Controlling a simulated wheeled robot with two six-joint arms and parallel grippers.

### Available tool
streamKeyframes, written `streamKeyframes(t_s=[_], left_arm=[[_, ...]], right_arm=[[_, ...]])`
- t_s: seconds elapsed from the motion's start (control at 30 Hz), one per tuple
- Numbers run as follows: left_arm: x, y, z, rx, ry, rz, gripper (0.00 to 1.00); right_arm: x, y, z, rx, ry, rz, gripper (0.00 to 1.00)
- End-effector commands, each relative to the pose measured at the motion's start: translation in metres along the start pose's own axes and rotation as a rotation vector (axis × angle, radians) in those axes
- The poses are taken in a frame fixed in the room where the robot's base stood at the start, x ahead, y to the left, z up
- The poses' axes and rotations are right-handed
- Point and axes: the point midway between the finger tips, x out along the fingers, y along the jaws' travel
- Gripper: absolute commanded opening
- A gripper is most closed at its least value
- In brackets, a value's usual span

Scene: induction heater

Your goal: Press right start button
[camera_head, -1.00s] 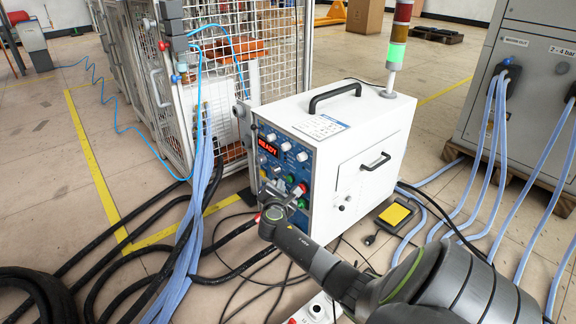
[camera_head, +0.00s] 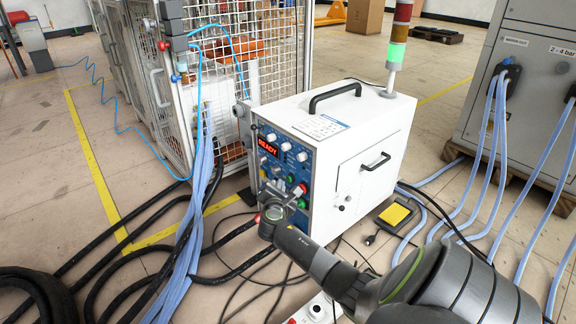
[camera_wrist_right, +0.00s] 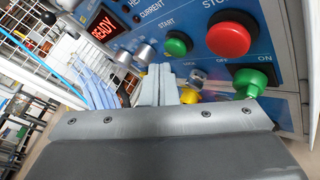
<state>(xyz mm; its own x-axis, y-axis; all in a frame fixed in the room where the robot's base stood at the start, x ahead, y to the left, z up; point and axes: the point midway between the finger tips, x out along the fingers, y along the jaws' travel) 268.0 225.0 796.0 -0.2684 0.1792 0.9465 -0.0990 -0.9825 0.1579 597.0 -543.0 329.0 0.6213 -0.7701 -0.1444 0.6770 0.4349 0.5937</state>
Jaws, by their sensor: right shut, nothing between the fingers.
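The white induction heater (camera_head: 350,150) stands on the floor with its blue control panel (camera_head: 270,168) facing left. In the right wrist view, a green button under the START label (camera_wrist_right: 177,43) sits beside a large red STOP button (camera_wrist_right: 229,35). My right gripper (camera_head: 272,188) is in front of the panel's lower part. In the right wrist view its fingers (camera_wrist_right: 160,84) are together and empty, below and left of the START button. I cannot tell whether they touch the panel. My left gripper is out of view.
The display (camera_wrist_right: 103,30) reads READY. Hoses and cables (camera_head: 190,255) lie left of the heater. A yellow pedal (camera_head: 394,214) is on the floor at its right. A wire cage (camera_head: 265,50) stands behind.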

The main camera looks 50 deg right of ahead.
Motion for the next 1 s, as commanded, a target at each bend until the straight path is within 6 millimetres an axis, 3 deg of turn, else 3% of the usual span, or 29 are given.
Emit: streamKeyframes(t_s=[1.0], left_arm=[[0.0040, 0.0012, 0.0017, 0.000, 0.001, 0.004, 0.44]], right_arm=[[0.0060, -0.0045, 0.0048, 0.000, 0.000, 0.000, 0.00]])
